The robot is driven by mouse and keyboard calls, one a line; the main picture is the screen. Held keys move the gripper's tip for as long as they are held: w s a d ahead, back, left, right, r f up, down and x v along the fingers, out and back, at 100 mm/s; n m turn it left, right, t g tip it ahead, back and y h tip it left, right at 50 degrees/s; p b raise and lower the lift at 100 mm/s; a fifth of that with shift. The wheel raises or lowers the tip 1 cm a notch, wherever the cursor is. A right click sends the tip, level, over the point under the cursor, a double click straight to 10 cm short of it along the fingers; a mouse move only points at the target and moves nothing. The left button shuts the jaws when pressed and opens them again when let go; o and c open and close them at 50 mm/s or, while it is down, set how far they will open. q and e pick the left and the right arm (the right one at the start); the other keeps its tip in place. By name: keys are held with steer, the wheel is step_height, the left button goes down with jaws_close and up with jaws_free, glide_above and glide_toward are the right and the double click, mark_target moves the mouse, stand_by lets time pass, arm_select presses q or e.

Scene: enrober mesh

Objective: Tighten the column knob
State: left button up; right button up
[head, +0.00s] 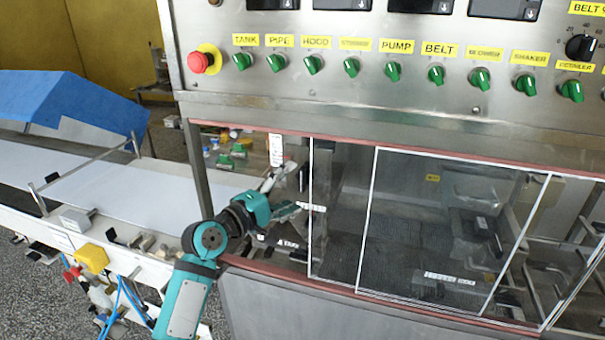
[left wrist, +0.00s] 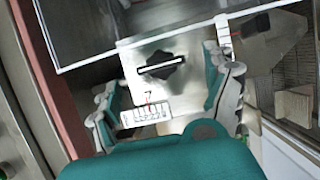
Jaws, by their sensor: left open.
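My left gripper (head: 291,191) reaches in from the left at the open left end of the machine's windowed housing. In the left wrist view the gripper (left wrist: 164,88) is open, its two teal and grey fingers spread wide. A dark lobed knob (left wrist: 161,68) with a white bar across it, which looks like the column knob, sits on a bright metal plate ahead of and between the fingers. Neither finger appears to touch it. I cannot make out the knob clearly in the head view. My right gripper is not in view.
A white scale label (left wrist: 146,115) with a red pointer lies near the knob. The white-edged clear window (head: 430,220) stands close to the right of the gripper. The control panel (head: 400,95) overhangs above. A white conveyor belt (head: 150,190) runs off to the left.

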mark_target(300, 182)
arm_select(q)
steer(key=x, duration=0.4)
steer(key=shift+w+p, duration=0.1)
steer(key=shift+p, duration=0.25)
steer(key=shift+w+d, duration=0.35)
